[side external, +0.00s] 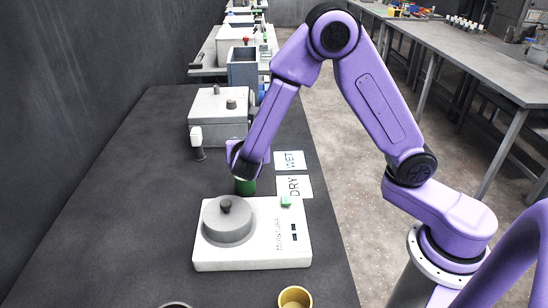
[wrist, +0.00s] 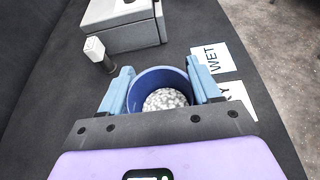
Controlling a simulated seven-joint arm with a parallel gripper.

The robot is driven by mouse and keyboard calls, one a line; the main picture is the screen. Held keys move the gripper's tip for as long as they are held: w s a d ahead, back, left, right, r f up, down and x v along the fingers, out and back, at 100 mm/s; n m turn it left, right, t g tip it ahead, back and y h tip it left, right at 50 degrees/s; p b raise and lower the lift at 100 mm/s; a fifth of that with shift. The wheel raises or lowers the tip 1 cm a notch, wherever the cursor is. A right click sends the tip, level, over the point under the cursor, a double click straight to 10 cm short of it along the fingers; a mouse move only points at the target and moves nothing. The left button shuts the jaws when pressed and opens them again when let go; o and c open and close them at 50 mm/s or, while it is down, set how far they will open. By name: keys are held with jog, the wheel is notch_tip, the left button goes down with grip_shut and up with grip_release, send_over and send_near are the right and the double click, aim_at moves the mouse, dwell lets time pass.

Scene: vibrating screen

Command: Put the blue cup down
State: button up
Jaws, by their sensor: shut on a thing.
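The blue cup (wrist: 133,98) is upright between my fingers in the wrist view, with pale grainy material inside. My gripper (wrist: 161,92) is shut on it, a light blue finger on each side. In the side view my gripper (side external: 246,170) points down just behind the white moisture device (side external: 255,262). A green part (side external: 245,187) shows beneath my gripper there; I cannot tell whether it belongs to the cup. The cup's base is hidden, so I cannot tell whether it touches the table. The WET card (side external: 290,160) and DRY card (side external: 304,187) lie to the right.
A grey box (side external: 218,132) with a lid stands behind, with a white-topped tool (side external: 196,138) at its front left. A yellow cup (side external: 295,298) stands at the front edge of the picture. The dark table (side external: 130,190) is clear on the left.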

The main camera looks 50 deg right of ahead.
jog(key=s+d, duration=0.5)
jog(key=d, duration=0.4)
jog(key=s+d, duration=0.4)
jog(key=d, duration=0.5)
jog(key=w+d+f, duration=0.1)
jog(key=w+f, duration=0.2)
jog(key=w, duration=0.1)
jog(key=w+d+f, duration=0.1)
jog(key=w+f, duration=0.2)
jog(key=w, duration=0.1)
jog(key=w+d+f, duration=0.1)
jog(key=w+f, duration=0.2)
jog(key=w, duration=0.2)
jog(key=shift+d+f, duration=0.25)
jog(key=shift+f, duration=0.05)
jog(key=shift+w+f, duration=0.15)
jog(key=shift+f, duration=1.5)
jog(key=shift+f, duration=0.15)
jog(key=o, duration=1.1)
jog(key=shift+c, duration=0.2)
